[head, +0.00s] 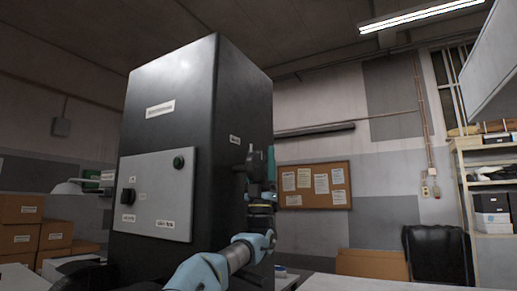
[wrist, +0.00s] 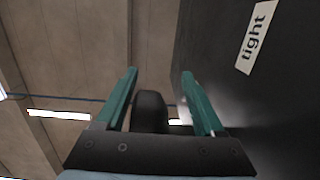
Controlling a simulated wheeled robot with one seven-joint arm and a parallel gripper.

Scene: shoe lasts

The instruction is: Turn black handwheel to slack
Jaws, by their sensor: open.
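The black handwheel (wrist: 150,108) appears in the wrist view as a dark rounded piece between my fingers, with a gap visible on each side. Its full outline and its hub cannot be made out. My gripper (wrist: 160,73) is open, its two teal fingers on either side of this piece. In the head view my gripper (head: 262,168) points up beside the right side face of the black cabinet (head: 168,90). A label reading "tight" (wrist: 257,36) is on the cabinet face at the upper right of the wrist view.
The cabinet's grey front panel (head: 155,200) carries a black knob (head: 127,196) and a round button (head: 179,162). Cardboard boxes (head: 20,209) stand at the left. A cork board (head: 314,199) hangs behind, and a shelf (head: 486,185) and black chair (head: 436,253) are at the right.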

